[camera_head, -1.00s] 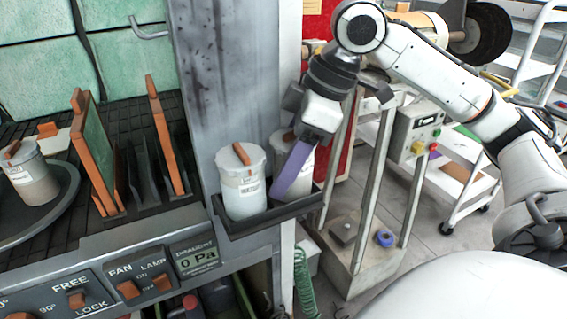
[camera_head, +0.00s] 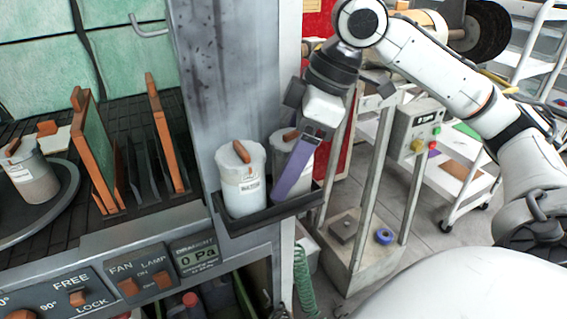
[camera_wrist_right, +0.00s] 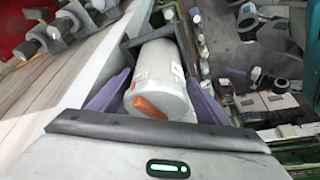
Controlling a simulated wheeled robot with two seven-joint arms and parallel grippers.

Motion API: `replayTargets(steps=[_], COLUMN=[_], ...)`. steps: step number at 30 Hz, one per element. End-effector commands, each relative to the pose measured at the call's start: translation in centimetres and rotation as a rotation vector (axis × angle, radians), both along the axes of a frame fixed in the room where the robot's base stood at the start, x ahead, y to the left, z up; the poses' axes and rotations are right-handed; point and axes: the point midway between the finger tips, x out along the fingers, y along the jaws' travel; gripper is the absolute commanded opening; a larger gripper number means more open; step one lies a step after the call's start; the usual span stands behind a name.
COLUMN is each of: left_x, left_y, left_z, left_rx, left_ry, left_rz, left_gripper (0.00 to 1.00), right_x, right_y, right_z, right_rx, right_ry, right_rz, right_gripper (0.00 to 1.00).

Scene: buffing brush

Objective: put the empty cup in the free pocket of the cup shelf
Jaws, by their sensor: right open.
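The cup shelf (camera_head: 268,217) is a small dark tray on the grey column in the head view. One white lidded cup (camera_head: 243,188) with an orange handle and a label stands upright in its left pocket. A second similar cup (camera_head: 283,150) is at the right pocket, partly hidden behind my right gripper (camera_head: 289,184). In the right wrist view this cup (camera_wrist_right: 160,72) lies between the spread purple fingers, with its orange handle towards the palm. My right gripper is open around it. I cannot tell which cup is empty. My left gripper is out of view.
A third cup (camera_head: 33,175) stands on a round dark plate (camera_head: 62,205) at the left. Upright orange-edged panels (camera_head: 92,150) stand beside it. A control panel (camera_head: 130,283) runs below. A metal frame with a control box (camera_head: 418,130) stands right of the shelf.

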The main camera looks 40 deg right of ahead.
Motion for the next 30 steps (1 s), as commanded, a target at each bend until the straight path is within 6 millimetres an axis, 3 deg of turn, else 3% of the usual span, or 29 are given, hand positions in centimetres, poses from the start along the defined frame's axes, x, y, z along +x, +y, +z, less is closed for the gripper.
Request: replayTargets(steps=[1,6,12,18,30], left_x=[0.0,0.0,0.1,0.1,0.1], left_y=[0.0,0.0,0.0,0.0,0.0], left_z=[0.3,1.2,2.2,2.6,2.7], left_rx=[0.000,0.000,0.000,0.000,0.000], left_ry=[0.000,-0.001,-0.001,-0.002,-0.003], left_rz=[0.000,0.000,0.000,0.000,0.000], left_gripper=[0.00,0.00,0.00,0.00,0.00], right_x=[0.3,-0.7,-2.0,-2.6,-2.2], right_y=[-0.6,-1.4,-2.1,-2.4,-1.7], right_z=[1.4,4.8,7.9,9.2,9.3], right_rx=[-0.005,-0.003,-0.001,0.000,-0.004], right_ry=[-0.026,-0.030,-0.020,-0.014,-0.063], right_rz=[-0.015,-0.015,-0.007,-0.003,0.054], right_gripper=[0.78,0.78,0.78,0.78,0.78])
